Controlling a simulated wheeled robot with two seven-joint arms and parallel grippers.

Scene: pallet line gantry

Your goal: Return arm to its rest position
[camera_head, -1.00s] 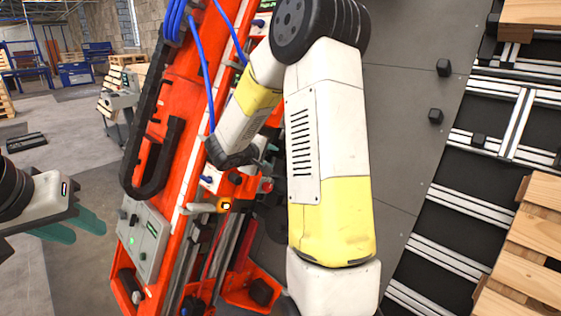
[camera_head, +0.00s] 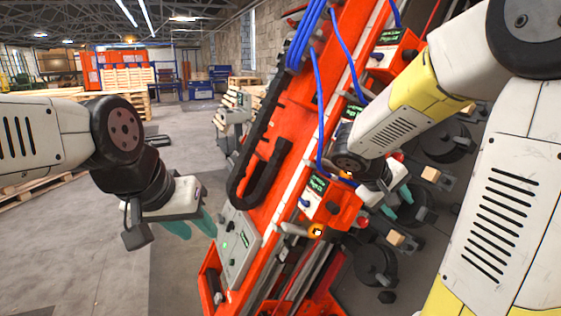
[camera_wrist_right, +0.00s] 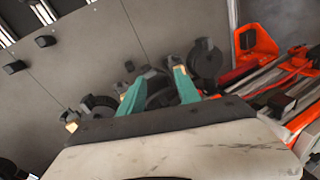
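My left gripper (camera_head: 192,229), with teal fingers, hangs over the grey floor at the left of the red gantry (camera_head: 268,170) in the head view. Its two fingers look apart, with nothing between them. My right gripper (camera_head: 400,203) is partly hidden by its own wrist in the head view, beside the red gantry's right side. In the right wrist view (camera_wrist_right: 157,88) its two teal fingers are spread with a gap. Dark round parts lie beyond the fingers, and I see nothing held. My right arm's white and yellow links fill the right of the head view.
A grey control box (camera_head: 238,245) with a green light sits on the gantry's lower front. Blue hoses (camera_head: 319,90) run down the gantry. Dark wheel-like parts (camera_head: 375,262) stand right of it.

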